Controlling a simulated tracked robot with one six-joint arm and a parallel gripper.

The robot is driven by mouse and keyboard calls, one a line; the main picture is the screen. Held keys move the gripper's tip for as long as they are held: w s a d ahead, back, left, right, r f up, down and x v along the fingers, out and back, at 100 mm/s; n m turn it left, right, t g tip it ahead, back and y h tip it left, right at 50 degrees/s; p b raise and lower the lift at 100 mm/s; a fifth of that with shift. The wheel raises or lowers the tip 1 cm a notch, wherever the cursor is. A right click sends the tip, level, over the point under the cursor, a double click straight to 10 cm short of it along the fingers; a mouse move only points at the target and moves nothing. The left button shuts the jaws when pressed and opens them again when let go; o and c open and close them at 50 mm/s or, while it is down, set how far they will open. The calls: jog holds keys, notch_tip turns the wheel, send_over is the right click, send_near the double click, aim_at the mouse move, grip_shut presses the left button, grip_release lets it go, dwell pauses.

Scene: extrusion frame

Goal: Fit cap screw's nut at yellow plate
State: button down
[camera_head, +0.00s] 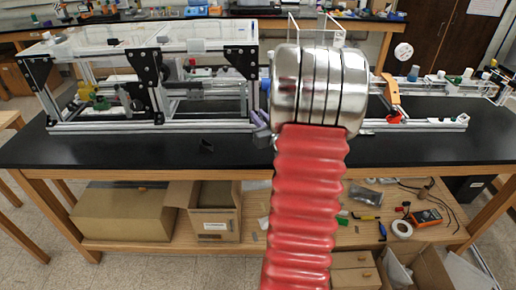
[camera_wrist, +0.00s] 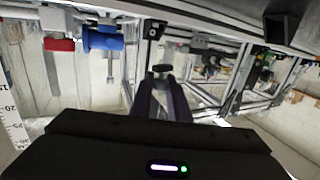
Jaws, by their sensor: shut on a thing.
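My gripper (camera_wrist: 162,82) has purple fingers, shut on a small dark piece (camera_wrist: 163,69) that looks like the nut. Its exact shape is too small to tell. In the camera_head view, the purple fingers (camera_head: 262,128) show at the left of my arm, in front of the frame's right end and above the black bench top. My arm hides much of what lies behind it. A small yellow part (camera_head: 101,97) sits inside the left half of the frame; I cannot tell whether it is the yellow plate. I cannot make out the cap screw.
The aluminium extrusion frame (camera_head: 150,128) with black corner plates stands on the black bench (camera_head: 110,150). A rail with an orange part (camera_head: 391,92) continues to the right. A small black piece (camera_head: 206,145) lies on the bench. A blue part (camera_wrist: 103,39) shows in the camera_wrist view.

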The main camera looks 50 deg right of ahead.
jog(key=shift+f, duration=2.9)
jog(key=shift+f, duration=2.1)
jog(key=c, duration=1.7)
grip_release()
jog(key=shift+f, duration=0.1)
jog(key=v, duration=1.2)
